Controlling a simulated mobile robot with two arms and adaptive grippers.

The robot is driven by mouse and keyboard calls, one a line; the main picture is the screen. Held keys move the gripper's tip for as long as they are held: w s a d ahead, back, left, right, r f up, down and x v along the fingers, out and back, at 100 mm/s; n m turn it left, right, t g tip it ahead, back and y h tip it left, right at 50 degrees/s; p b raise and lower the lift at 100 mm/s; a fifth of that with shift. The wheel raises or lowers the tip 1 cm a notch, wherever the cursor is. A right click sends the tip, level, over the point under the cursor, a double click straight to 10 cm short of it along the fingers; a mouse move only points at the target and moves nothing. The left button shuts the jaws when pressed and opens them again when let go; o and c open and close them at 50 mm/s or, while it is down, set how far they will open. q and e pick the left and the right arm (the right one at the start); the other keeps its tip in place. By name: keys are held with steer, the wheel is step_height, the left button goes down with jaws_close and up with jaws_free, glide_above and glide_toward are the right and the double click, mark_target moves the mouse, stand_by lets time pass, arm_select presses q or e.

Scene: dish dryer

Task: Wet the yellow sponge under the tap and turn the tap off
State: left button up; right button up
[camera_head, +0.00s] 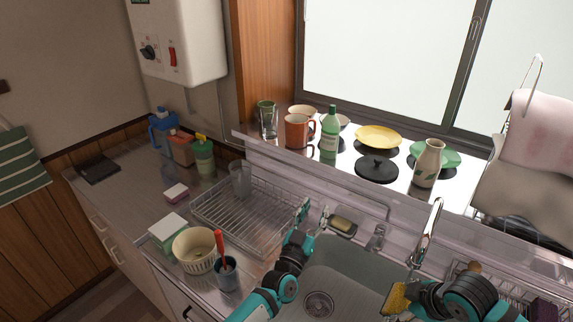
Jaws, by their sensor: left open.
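The yellow sponge (397,298) is at the right side of the sink (345,262), above the basin. My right gripper (403,297) is shut on it, its fingers partly hidden by the sponge and the arm. The silver tap (428,232) rises behind the sink, up and to the right of the sponge, apart from it. A metal fitting (376,237) stands to the left of the tap. No water stream is clearly visible. My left gripper (312,216) is open and empty at the back left of the sink, pointing toward the back wall.
A soap dish (342,225) sits behind the sink. A wire dish rack (245,212), a cream bowl (194,250) and a cup with a red handle (227,275) stand on the left. Mugs, a green bottle (329,133) and a vase (428,163) line the back ledge.

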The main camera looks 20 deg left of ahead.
arm_select(q)
steer(key=w+a+r+n+t+y, duration=0.1)
steer(key=w+a+r+t+y, duration=0.1)
steer(key=a+r, duration=0.7)
step_height(320, 180, up, 2)
steer(key=shift+w+r+n+t+y, duration=0.1)
steer(key=shift+w+n+t+y, duration=0.25)
steer(key=shift+w, duration=0.3)
